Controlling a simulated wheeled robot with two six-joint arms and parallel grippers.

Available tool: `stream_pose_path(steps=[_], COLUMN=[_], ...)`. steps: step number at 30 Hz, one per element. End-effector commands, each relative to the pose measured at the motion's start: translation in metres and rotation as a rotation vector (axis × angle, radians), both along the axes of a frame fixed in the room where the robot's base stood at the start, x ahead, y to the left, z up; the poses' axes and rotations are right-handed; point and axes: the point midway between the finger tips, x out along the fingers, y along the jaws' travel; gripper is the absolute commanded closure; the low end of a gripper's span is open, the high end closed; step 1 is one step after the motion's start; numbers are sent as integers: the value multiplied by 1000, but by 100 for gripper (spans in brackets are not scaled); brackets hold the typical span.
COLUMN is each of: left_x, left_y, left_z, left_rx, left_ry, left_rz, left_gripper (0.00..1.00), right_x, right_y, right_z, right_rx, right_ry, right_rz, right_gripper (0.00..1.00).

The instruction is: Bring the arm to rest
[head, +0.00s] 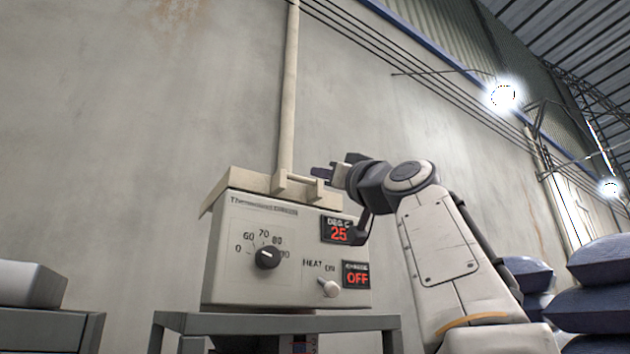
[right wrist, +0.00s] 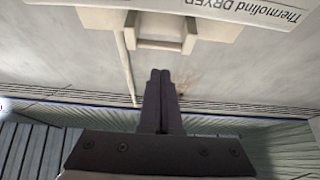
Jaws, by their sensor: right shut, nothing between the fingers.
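My right arm comes up from the lower right in the head view. Its gripper (head: 322,174) is beside the top right of a cream dryer box (head: 225,270), close to the handle (head: 296,186) on its lid. In the right wrist view the dark fingers of the gripper (right wrist: 160,76) are together with nothing between them. They point toward the handle (right wrist: 160,45), with a visible gap between tips and handle. My left gripper is not in view.
The dryer has a dial (head: 267,257), a red "25" display (head: 338,232), a display reading "OFF" (head: 356,276) and a toggle switch (head: 328,288). It stands on a grey table (head: 250,322). Dark blue sacks (head: 600,310) are stacked at the right.

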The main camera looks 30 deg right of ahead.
Motion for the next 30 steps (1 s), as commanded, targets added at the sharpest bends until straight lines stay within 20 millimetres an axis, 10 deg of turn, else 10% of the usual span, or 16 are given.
stream_pose_path(steps=[14,30], left_x=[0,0], left_y=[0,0], left_z=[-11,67], left_rx=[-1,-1], left_ry=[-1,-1], left_rz=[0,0], left_gripper=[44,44], right_x=[-11,-11], right_y=[0,0], right_z=[-10,68], right_rx=[-1,-1], right_ry=[-1,-1], right_rz=[0,0], right_gripper=[100,100])
